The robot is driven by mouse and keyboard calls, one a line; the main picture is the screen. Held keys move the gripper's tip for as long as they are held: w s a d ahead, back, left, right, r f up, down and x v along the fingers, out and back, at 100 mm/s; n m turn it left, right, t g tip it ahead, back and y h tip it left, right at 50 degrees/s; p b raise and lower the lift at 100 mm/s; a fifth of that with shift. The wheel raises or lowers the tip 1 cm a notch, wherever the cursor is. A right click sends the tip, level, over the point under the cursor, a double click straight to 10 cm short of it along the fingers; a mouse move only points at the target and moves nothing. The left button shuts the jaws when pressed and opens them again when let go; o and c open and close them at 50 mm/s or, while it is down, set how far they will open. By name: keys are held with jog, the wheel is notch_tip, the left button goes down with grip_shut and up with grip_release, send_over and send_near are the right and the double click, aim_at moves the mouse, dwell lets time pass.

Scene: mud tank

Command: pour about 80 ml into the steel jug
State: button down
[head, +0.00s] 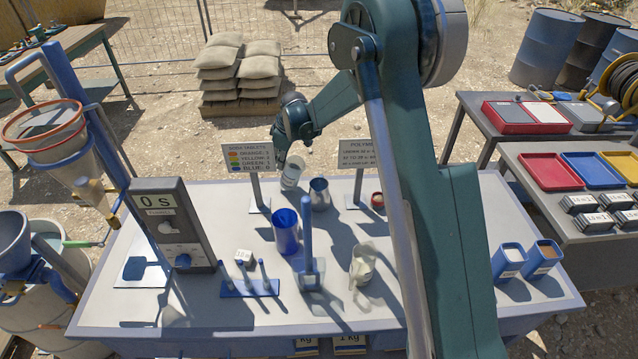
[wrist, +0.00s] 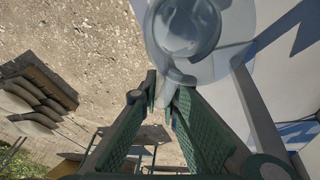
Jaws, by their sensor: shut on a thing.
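The steel jug (head: 320,196) stands upright on the grey table, toward its back edge, with its open mouth up. My gripper (head: 283,156) is left of and behind it in the head view, shut on a pale translucent vessel (head: 291,174). The vessel is slightly tilted, close to the jug's left side; I cannot tell whether they touch. In the wrist view my gripper's fingers (wrist: 163,92) close on a narrow part of the translucent vessel (wrist: 188,25). The vessel's fill level and the jug's inside cannot be made out.
A blue cup (head: 286,232) stands in front of the jug. A pale jug (head: 362,265), a blue-handled tool in a clear holder (head: 309,276) and a blue rack (head: 250,288) are nearer. A timer (head: 172,228) reads 0 s. Two sign stands (head: 257,155) (head: 357,155) flank the jug.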

jog(key=r+y, duration=0.1)
jog(key=s+d+r+t, duration=0.1)
jog(key=d+r+t+y+p, duration=0.1)
jog(key=shift+s+d+r+y, duration=0.2)
jog(key=shift+s+r+y, duration=0.1)
jog(key=shift+s, duration=0.1)
jog(key=shift+s+d+r+t+y, duration=0.2)
jog(key=shift+r+t+y, duration=0.1)
jog(key=shift+r, duration=0.2)
jog(key=shift+s+d+r+t+y, duration=0.1)
jog(key=shift+d+r+t+y, duration=0.15)
jog(key=shift+r, duration=0.2)
notch_tip(320, 180, up, 13)
jog(key=t+y+p, duration=0.1)
jog(key=y+p, duration=0.1)
jog(key=p, duration=0.5)
jog(key=shift+s+d, duration=0.2)
jog(key=shift+s+d+r+t+p, duration=0.1)
jog(key=shift+s+r+t+p, duration=0.15)
jog(key=shift+r, duration=0.25)
jog(key=shift+r+t+p, duration=0.1)
jog(key=shift+r+p, duration=0.25)
jog(key=shift+r, duration=0.1)
jog(key=shift+r+y, duration=0.15)
jog(key=shift+y, duration=0.1)
